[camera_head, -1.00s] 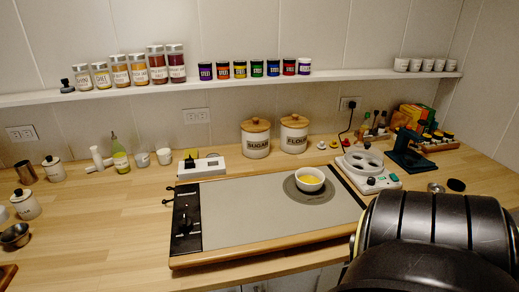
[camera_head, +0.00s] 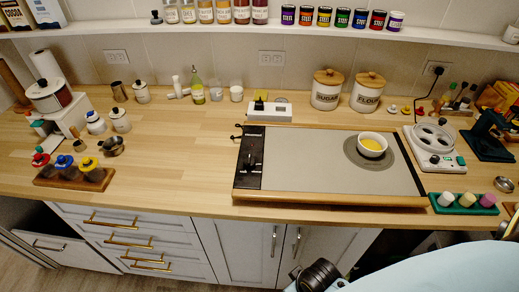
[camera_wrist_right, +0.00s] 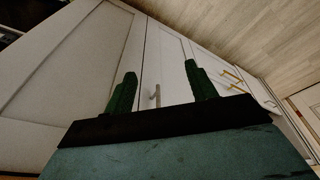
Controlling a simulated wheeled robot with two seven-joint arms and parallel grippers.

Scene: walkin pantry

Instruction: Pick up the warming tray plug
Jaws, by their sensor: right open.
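The warming tray (camera_head: 305,162) lies on the wooden counter, with a black control panel (camera_head: 251,160) at its left end. A short black cord end (camera_head: 237,136) sticks out by the panel's upper left corner; it may be the tray's plug, but it is too small to tell. My right gripper (camera_wrist_right: 160,88) is open and empty in the right wrist view, facing the cabinet doors, away from the tray. My left gripper is out of view.
A white bowl (camera_head: 372,145) with yellow contents stands on the tray. A white appliance (camera_head: 435,145) stands right of it, its cord running to a wall outlet. A green rack (camera_head: 463,203) is at front right.

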